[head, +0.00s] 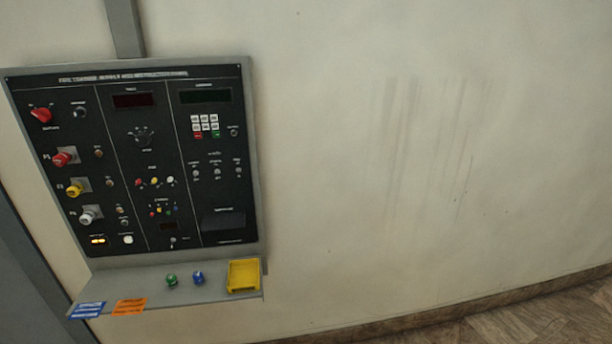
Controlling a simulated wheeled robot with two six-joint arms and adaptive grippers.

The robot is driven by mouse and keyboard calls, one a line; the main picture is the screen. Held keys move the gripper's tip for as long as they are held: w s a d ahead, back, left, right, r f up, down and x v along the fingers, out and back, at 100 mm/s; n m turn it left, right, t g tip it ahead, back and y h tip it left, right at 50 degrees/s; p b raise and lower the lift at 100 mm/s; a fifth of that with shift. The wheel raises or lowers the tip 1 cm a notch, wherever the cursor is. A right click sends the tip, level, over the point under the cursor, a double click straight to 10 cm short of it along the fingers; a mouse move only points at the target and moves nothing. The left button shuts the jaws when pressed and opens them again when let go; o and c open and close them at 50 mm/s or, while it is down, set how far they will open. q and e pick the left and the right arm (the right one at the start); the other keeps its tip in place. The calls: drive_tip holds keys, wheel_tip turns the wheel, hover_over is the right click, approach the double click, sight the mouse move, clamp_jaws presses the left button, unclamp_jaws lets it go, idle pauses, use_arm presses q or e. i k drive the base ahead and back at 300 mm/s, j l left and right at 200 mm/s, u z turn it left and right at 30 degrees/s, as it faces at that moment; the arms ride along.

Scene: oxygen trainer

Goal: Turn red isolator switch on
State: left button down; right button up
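A black control panel (220,160) in a grey frame is mounted on the wall at the left of the head view. A red rotary switch (41,115) sits at the panel's top left and looks like the isolator; its small label is too blurred to read. Its handle appears tilted, and I cannot tell whether it stands at on or off. A second red knob (62,159) sits below it, in a row with a yellow knob (73,189) and a white knob (90,216). Neither of my grippers is in view.
A grey shelf (215,292) juts out below the panel. It carries a yellow tray (243,289), green (171,280) and blue (198,278) knobs, and blue and orange labels. The wall right of the panel is bare. A dark frame (28,285) stands at lower left.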

sight(45, 115)
drive_tip(key=u, duration=1.5)
